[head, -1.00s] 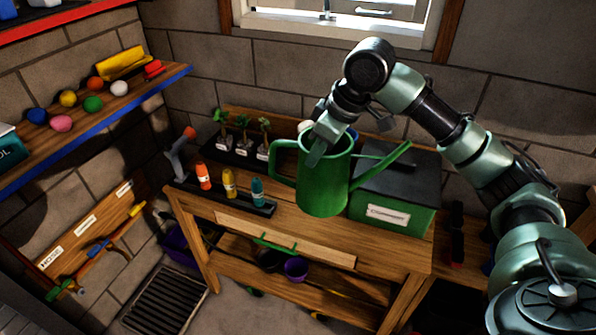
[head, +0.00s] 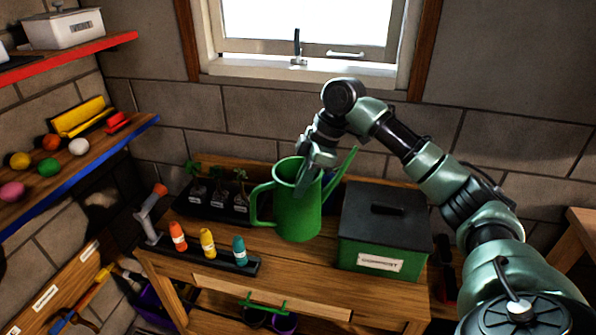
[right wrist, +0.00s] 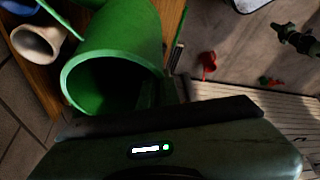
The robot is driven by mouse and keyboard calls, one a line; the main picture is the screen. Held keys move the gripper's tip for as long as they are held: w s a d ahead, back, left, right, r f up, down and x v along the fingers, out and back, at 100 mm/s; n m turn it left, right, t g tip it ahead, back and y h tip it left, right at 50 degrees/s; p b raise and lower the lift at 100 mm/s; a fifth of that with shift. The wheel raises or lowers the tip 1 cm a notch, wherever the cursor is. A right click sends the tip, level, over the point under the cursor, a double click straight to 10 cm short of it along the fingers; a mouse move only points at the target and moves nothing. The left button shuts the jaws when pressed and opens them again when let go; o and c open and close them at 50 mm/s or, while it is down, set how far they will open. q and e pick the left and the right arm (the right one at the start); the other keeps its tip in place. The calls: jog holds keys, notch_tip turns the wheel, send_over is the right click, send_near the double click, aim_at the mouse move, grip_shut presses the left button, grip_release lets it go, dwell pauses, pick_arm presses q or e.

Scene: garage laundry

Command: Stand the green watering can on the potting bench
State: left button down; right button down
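The green watering can (head: 296,215) is upright over the wooden potting bench (head: 215,278), between the seedling tray and the compost box. Its handle points left and its spout rises to the right, behind my gripper. I cannot tell whether its base touches the bench top. My right gripper (head: 308,180) is at the can's upper rim on the right side and appears shut on it; the fingertips are partly hidden. In the right wrist view the can's open mouth (right wrist: 112,85) lies right beside the gripper body. My left gripper is out of view.
A green compost box (head: 385,235) with a dark lid stands close to the can's right. Several small bottles (head: 207,243) stand in a black tray at front left. Seedlings in a black tray (head: 212,208) are behind left. A blue-edged shelf (head: 90,160) juts out at left.

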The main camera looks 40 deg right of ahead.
aim_at(300, 223)
notch_tip(300, 223, down, 12)
jog(key=shift+w+f+p, duration=0.1)
jog(key=shift+w+p, duration=0.05)
jog(key=shift+p, duration=0.9)
jog(key=c, duration=1.6)
grip_release()
jog(key=shift+s+f, duration=0.2)
jog(key=shift+c, duration=0.2)
jog(key=shift+a, duration=0.1)
jog(key=shift+r, duration=0.1)
jog(key=b+v, duration=0.2)
jog(key=v, duration=1)
jog(key=shift+s, duration=0.1)
